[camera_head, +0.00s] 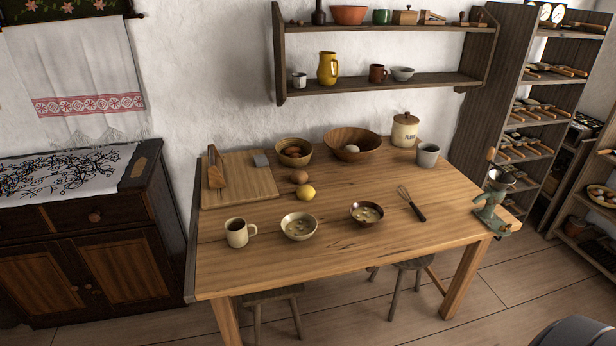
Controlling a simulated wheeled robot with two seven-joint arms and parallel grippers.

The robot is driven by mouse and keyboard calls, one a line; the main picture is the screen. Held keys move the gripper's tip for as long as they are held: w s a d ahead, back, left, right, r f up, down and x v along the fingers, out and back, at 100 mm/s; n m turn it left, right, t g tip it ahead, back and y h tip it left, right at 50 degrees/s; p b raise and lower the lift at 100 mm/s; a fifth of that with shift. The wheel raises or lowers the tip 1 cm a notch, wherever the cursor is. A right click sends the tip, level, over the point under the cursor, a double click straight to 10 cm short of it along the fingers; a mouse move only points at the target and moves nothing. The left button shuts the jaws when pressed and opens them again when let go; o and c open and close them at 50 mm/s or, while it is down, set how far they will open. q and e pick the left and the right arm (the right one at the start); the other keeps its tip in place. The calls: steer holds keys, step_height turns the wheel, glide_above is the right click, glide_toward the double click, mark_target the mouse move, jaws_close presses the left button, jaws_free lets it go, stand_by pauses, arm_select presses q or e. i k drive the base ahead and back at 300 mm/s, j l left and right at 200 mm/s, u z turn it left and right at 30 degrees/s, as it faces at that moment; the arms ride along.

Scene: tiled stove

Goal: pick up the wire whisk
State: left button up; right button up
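The wire whisk (411,203) lies on the right part of the wooden table (330,255). Its wire loops point up and left, toward the back, and its dark handle points down and right, toward the front. Nothing touches it or covers it. Neither of my grippers shows in the head view, so their state is hidden.
Left of the whisk are a dark bowl (367,213), a light bowl (299,226) and a mug (239,232). A grey cup (428,154) stands behind it. A green grinder (494,205) is at the table's right edge. Stools (402,279) stand below. Table around the whisk is clear.

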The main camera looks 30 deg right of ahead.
mark_target(421, 217)
steer(key=z, duration=1.3)
